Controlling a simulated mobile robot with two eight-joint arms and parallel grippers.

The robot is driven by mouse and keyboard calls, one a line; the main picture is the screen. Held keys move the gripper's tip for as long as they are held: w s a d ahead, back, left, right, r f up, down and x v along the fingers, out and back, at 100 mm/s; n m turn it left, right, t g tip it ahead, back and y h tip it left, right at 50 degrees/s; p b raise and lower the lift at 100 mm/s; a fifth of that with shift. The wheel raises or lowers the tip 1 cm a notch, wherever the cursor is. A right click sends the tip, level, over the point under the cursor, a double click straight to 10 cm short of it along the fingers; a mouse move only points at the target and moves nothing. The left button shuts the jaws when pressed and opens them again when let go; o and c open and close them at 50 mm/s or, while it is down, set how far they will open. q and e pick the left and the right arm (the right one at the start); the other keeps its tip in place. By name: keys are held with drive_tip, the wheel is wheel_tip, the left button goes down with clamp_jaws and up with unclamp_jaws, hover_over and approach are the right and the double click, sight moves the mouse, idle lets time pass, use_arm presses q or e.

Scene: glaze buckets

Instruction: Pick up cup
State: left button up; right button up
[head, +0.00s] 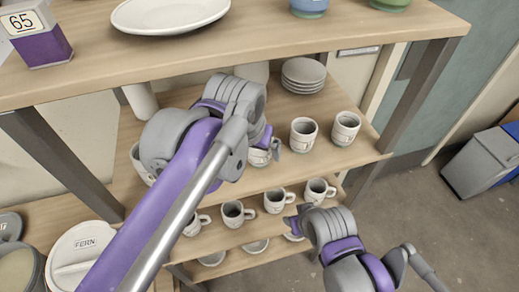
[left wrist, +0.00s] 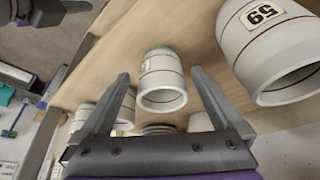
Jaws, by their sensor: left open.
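My left gripper (head: 274,146) is at the cup shelf in the head view, next to a white cup (head: 259,157) partly hidden by it. Two more white cups, a nearer one (head: 303,134) and a farther one (head: 345,128), stand to its right on the same shelf. In the left wrist view the left gripper (left wrist: 158,75) is open. A white cup-like vessel (left wrist: 162,92) shows in the gap between its fingers, with no contact visible. My right gripper (head: 296,222) is by the lower mugs; its jaws are too unclear to read.
Several handled mugs (head: 278,200) stand on the shelf below, with bowls (head: 255,247) lower down. Stacked plates (head: 304,76) are at the back. The wooden top board (head: 270,40) overhangs the cups. A white vessel marked 59 (left wrist: 270,45) is close at right in the wrist view.

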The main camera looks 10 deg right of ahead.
use_arm(q)
drive_tip(key=shift+w+d+f, duration=0.15)
drive_tip(key=shift+w+d, duration=0.15)
drive_tip(key=shift+w, duration=0.25)
drive_tip(key=shift+w+d+f, duration=0.15)
drive_tip(key=shift+w+d, duration=0.15)
drive_tip(key=shift+w, duration=0.2)
drive_tip(key=shift+w+f, duration=0.1)
drive_tip(key=shift+f, duration=0.2)
drive_tip(key=shift+s, duration=0.2)
drive_tip(key=shift+c, duration=0.4)
drive_tip(key=c, duration=1.4)
use_arm(e)
drive_tip(key=shift+w+r, duration=0.25)
use_arm(q)
drive_tip(key=shift+o, duration=0.2)
drive_tip(key=shift+w+r, duration=0.1)
